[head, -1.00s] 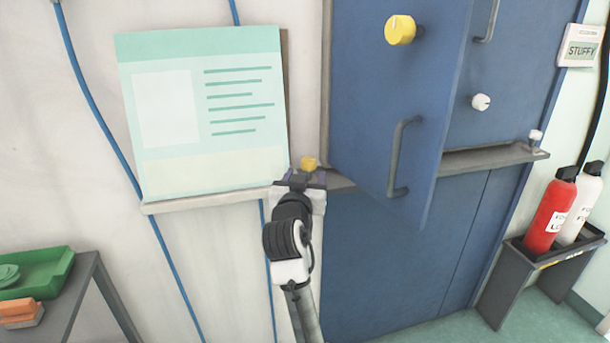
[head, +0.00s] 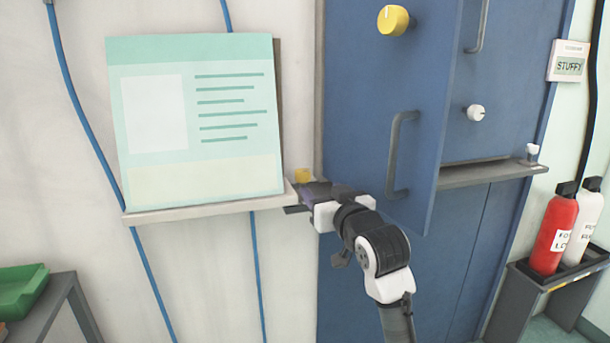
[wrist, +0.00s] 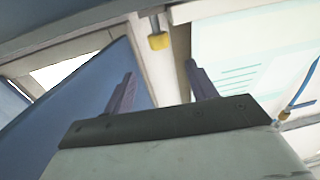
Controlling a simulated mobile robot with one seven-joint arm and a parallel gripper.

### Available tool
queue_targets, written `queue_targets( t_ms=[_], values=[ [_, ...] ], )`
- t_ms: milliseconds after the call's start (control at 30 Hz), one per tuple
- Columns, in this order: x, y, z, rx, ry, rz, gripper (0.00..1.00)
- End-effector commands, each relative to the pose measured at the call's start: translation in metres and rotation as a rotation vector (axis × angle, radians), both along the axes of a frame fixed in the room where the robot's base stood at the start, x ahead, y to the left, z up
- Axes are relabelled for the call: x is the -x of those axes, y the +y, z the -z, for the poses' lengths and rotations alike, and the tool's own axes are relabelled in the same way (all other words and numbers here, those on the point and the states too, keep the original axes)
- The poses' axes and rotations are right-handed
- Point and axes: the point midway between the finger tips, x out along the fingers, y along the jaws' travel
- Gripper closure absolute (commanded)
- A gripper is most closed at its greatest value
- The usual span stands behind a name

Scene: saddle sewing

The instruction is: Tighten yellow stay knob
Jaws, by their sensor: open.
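A small yellow knob (head: 302,175) stands at the ledge beside the blue door, by the right end of the mint board. In the wrist view the yellow knob (wrist: 159,40) sits on a short pale stem, beyond my fingertips and between their lines. My gripper (head: 300,197) is close to this knob, just below it in the head picture, with its fingers pointing left. In the wrist view my gripper (wrist: 160,75) shows two purple fingers spread apart with nothing between them. Whether a finger touches the knob cannot be told.
The blue door leaf (head: 415,90) stands ajar to the right, with a grey handle (head: 393,155) and a larger yellow knob (head: 393,19). The mint board (head: 195,120) rests on a pale ledge (head: 205,208). Red and white bottles (head: 553,230) stand far right.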

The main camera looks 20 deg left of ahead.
Motion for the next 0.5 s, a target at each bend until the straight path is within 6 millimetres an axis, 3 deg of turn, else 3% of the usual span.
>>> queue_targets(
  t_ms=[300, 500],
  values=[
    [-0.054, 0.043, -0.003, 0.000, 0.002, 0.000, 0.43],
    [-0.079, 0.062, -0.002, 0.001, 0.002, 0.001, 0.43]
  ],
)
